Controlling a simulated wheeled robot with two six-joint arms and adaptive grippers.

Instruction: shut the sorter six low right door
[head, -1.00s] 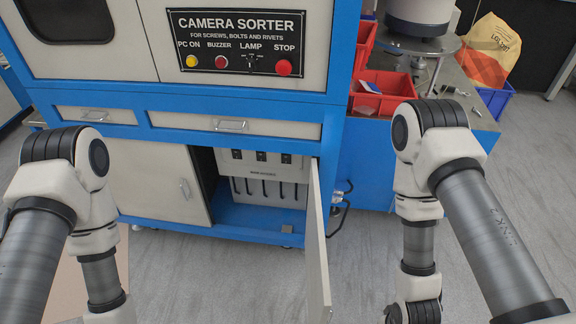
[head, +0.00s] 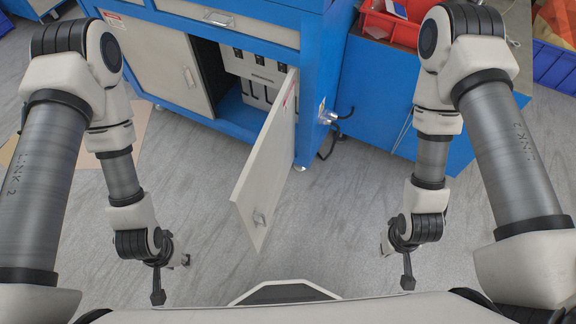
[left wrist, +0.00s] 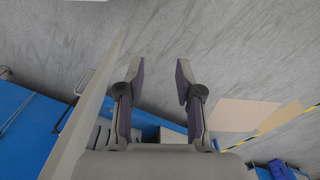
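The low right door (head: 262,165) of the sorter (head: 225,40) is a pale panel, standing swung open toward me in the head view. Its small grey handle (head: 259,217) is near the door's lower free end. My left gripper (head: 172,279) is open and empty, left of the door and apart from it. In the left wrist view its fingers (left wrist: 158,68) are spread, with the door (left wrist: 88,115) edge-on to their left and the handle (left wrist: 84,82) beyond it. My right gripper (head: 395,265) hangs to the right of the door, its fingers apart and empty.
The open compartment (head: 228,105) shows a grey unit (head: 256,75) inside. The low left door (head: 165,60) is closed. A cable and fitting (head: 335,117) stick out at the cabinet's right corner. Red (head: 392,25) and blue (head: 556,65) bins stand at right. Grey floor around the door is clear.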

